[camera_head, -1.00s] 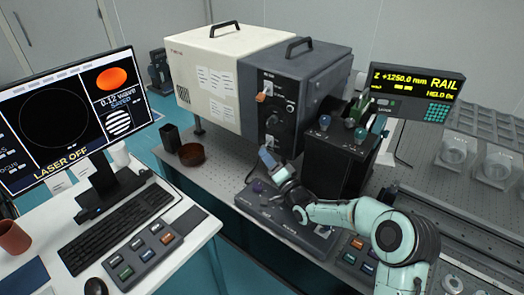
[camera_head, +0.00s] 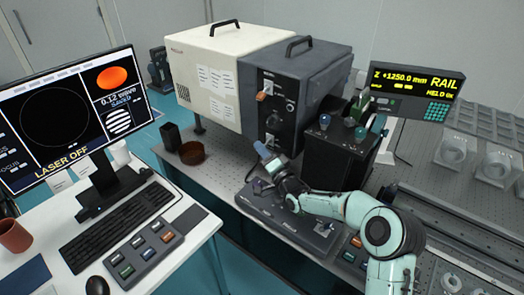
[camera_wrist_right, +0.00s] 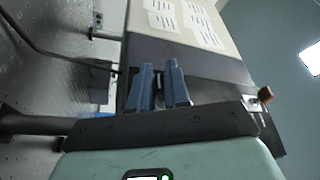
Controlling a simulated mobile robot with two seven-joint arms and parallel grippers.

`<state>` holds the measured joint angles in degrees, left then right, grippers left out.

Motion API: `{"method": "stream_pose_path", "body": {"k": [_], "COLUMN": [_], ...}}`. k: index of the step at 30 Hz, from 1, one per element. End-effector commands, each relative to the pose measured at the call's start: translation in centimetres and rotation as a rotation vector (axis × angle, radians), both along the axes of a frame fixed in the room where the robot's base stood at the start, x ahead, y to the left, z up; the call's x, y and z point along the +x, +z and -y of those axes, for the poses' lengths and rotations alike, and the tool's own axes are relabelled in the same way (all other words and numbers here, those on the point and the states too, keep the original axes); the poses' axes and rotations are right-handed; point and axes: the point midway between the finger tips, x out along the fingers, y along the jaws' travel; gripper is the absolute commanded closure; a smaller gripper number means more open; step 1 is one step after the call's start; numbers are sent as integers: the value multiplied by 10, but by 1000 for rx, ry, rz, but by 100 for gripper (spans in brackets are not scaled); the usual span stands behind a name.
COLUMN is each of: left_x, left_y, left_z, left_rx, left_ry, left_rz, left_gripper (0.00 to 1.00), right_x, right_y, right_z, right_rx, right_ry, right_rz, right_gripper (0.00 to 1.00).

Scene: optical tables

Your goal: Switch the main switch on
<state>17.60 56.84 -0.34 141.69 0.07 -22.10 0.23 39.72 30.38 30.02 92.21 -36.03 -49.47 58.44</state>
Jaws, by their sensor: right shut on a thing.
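An orange-brown switch handle (camera_head: 261,96) sticks out of the dark front panel (camera_head: 275,120) of the large cabinet. No readable label shows whether it is the main switch. A red-brown knob also shows in the right wrist view (camera_wrist_right: 265,94), right of the fingers. My right gripper (camera_head: 264,154) is below the handle and apart from it, in front of the cabinet. In the right wrist view its blue fingers (camera_wrist_right: 161,86) are close together, with a small dark thing between them, mostly hidden. My left gripper is not in view.
A dark box with coloured knobs (camera_head: 337,160) stands right of my right gripper. A flat control box (camera_head: 285,218) lies below it. A brown bowl (camera_head: 191,153) and a dark cup (camera_head: 171,137) stand left. The monitor (camera_head: 70,120) reads "LASER OFF".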

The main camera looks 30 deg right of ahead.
Motion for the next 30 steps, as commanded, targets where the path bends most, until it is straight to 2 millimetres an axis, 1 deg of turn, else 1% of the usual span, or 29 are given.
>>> {"method": "stream_pose_path", "body": {"k": [5, 11, 20, 30], "left_x": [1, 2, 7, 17], "left_y": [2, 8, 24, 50], "left_z": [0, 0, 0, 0], "left_rx": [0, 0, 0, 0], "left_ry": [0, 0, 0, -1], "left_rz": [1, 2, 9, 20], "left_gripper": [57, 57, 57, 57], "right_x": [-1, -1, -2, -1], "right_y": [3, 7, 18, 31], "right_z": [-1, -2, -4, -2], "right_rx": [39, 144, 395, 684], "right_ry": [0, 0, 0, -1], "right_rz": [-15, -60, -163, -282], "right_gripper": [100, 100, 100, 100]}}
